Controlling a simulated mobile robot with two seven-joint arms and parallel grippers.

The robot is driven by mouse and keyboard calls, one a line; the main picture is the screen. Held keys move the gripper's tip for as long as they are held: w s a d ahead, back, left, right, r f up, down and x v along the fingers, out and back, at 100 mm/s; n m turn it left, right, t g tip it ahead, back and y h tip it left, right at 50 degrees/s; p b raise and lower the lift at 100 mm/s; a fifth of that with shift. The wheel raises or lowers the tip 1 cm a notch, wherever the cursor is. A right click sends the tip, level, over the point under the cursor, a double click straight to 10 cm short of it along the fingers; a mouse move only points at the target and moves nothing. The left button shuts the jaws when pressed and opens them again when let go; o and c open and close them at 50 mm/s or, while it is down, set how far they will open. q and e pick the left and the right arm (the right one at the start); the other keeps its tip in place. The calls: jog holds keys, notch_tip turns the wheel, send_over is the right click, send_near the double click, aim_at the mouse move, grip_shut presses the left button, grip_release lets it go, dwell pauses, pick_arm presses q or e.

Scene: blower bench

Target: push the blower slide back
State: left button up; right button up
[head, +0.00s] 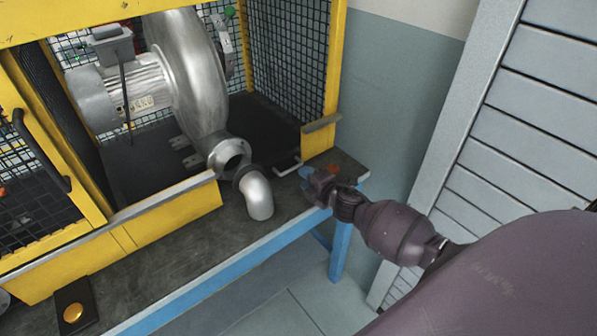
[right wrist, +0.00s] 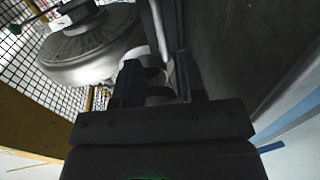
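The silver blower (head: 195,75) with its motor (head: 125,95) sits inside the yellow cage on a dark base plate (head: 265,125), which looks like the slide. A small pale handle (head: 288,168) shows at the plate's front right. The blower's round outlet (head: 230,157) faces a silver elbow pipe (head: 257,196) at the cage front. My right gripper (head: 318,184) is over the bench's right end, right of the elbow and handle, apart from both. In the right wrist view its two fingers (right wrist: 160,82) are spread, with silvery pipework beyond them. My left gripper is not in view.
The yellow cage (head: 170,207) has a low front rail and a right post (head: 335,70). The dark bench top (head: 150,268) has a blue edge. A black box with a gold button (head: 73,313) is at front left. A small orange-red item (head: 333,168) lies near my right gripper.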

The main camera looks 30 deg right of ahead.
jog(key=shift+v, duration=1.95)
jog(key=shift+d+m, duration=0.15)
jog(key=shift+m, duration=0.25)
jog(key=shift+w+r+m, duration=0.1)
jog(key=shift+r+m, duration=0.15)
jog(key=shift+m, duration=0.35)
jog(key=shift+a+r+m, duration=0.5)
jog(key=shift+m, duration=0.2)
jog(key=s+a+f+m+g, duration=0.1)
jog(key=s+a+f+m, duration=0.2)
jog(key=s+m, duration=0.2)
jog(key=s+a+f+m+g+h, duration=0.1)
jog(key=s+a+f+m+g, duration=0.1)
jog(key=s, duration=0.9)
jog(key=s+a+f+m+g, duration=0.1)
jog(key=s+a+f+m, duration=0.3)
jog(key=s+m, duration=0.3)
jog(key=shift+s+a+f+m+g, duration=0.3)
jog(key=shift+s+a, duration=0.2)
jog(key=shift+s, duration=0.4)
